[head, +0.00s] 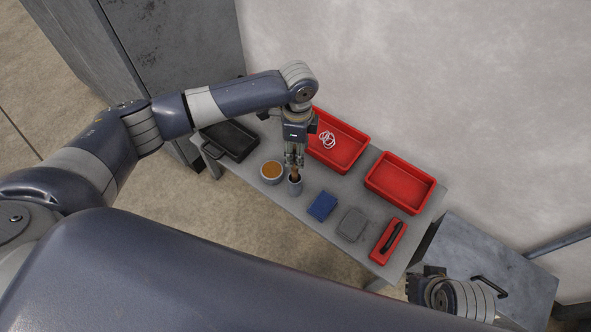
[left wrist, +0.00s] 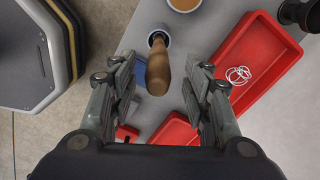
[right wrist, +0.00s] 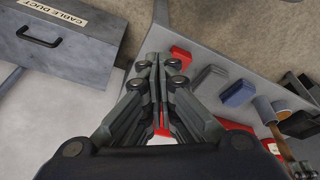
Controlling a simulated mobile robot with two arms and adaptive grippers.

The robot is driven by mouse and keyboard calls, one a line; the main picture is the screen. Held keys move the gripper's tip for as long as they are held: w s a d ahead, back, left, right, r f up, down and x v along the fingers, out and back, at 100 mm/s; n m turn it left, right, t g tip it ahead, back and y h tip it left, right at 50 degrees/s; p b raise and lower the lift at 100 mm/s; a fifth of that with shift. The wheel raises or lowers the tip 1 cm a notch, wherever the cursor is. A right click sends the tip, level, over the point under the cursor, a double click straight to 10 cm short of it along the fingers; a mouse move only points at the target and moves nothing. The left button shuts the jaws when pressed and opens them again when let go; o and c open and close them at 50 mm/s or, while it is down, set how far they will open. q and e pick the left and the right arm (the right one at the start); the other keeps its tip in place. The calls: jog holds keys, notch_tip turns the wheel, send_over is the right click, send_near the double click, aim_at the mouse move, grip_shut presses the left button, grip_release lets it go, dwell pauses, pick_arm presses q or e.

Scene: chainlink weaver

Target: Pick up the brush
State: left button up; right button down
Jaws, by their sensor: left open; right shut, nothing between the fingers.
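The brush has a brown wooden handle (left wrist: 158,68) that stands up out of a small grey cup (head: 295,187) on the table; its bristles are hidden in the cup. In the head view the handle top (head: 295,171) shows just below my left gripper (head: 293,158). In the left wrist view the handle lies between the two spread fingers of my left gripper (left wrist: 160,100), with a gap on each side. My left gripper is open and holds nothing. My right gripper (right wrist: 158,62) is shut and empty, away from the brush, beyond the table's right end.
A bowl with orange-brown contents (head: 271,172) stands left of the cup. A blue sponge (head: 322,206), a grey pad (head: 352,224) and a red block with black handle (head: 388,240) lie to the right. Red trays (head: 400,184) stand behind, one holding white rings (head: 327,140). A black tray (head: 230,140) is left.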

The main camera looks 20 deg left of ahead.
aim_at(295, 162)
pick_arm(q)
jog(key=f, duration=0.1)
jog(key=f+b, duration=0.1)
jog(key=f, duration=0.1)
jog(key=f+b, duration=0.1)
jog(key=f, duration=0.1)
jog(key=shift+s+a+f, duration=0.1)
jog(key=shift+s+a, duration=0.1)
jog(key=shift+a, duration=0.05)
jog(key=shift+f, duration=0.25)
pick_arm(e)
jog(key=v, duration=0.2)
jog(key=shift+s+d+r, duration=0.15)
jog(key=shift+s+r, duration=0.1)
jog(key=shift+r, duration=0.1)
pick_arm(q)
jog(key=shift+c, duration=0.4)
jog(key=shift+r, duration=0.1)
grip_shut()
